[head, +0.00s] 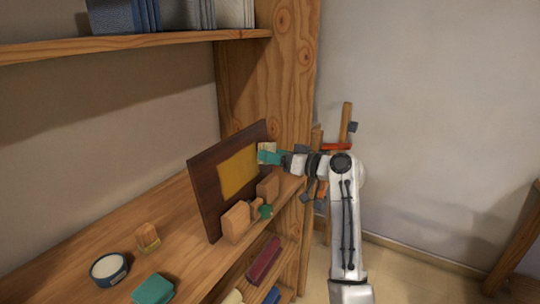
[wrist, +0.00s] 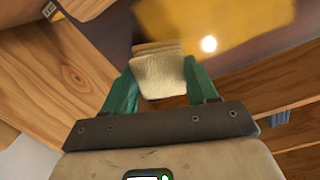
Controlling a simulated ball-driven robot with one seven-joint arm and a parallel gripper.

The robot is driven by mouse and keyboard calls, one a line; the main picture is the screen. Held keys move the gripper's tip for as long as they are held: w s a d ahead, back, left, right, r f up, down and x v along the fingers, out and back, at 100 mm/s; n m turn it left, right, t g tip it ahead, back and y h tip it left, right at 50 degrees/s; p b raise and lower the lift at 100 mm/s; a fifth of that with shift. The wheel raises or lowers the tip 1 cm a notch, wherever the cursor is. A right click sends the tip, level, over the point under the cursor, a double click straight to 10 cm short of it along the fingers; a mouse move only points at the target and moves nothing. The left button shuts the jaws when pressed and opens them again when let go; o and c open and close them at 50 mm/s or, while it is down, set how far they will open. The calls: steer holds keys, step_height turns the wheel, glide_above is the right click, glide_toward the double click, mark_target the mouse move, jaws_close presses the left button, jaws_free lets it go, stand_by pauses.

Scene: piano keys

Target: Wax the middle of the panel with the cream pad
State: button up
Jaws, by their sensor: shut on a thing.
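The dark brown panel (head: 208,200) stands tilted on the wooden shelf, with a yellow patch (head: 238,173) over its middle. The patch also shows at the top of the wrist view (wrist: 235,22). My gripper (head: 268,155) is at the panel's upper right edge, right of the patch. In the wrist view its green fingers (wrist: 161,88) are shut on the cream pad (wrist: 160,74), one on each side. The pad shows only partly in the head view (head: 267,146). I cannot tell whether the pad touches the panel.
Wooden blocks (head: 236,222) and a green knob (head: 265,211) stand in front of the panel. A round tin (head: 108,268), a teal block (head: 153,289) and a small wooden block (head: 147,237) are at the front left. A wooden upright (head: 290,75) rises behind my gripper.

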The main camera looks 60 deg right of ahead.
steer(key=shift+s+r+p, duration=0.15)
steer(key=shift+s+p, duration=0.05)
steer(key=shift+s, duration=0.9)
steer(key=shift+s+r+p, duration=0.15)
steer(key=shift+s, duration=0.95)
steer(key=s, duration=0.3)
steer(key=shift+d+r+p, duration=0.1)
steer(key=shift+r+p, duration=0.1)
steer(key=shift+p, duration=0.1)
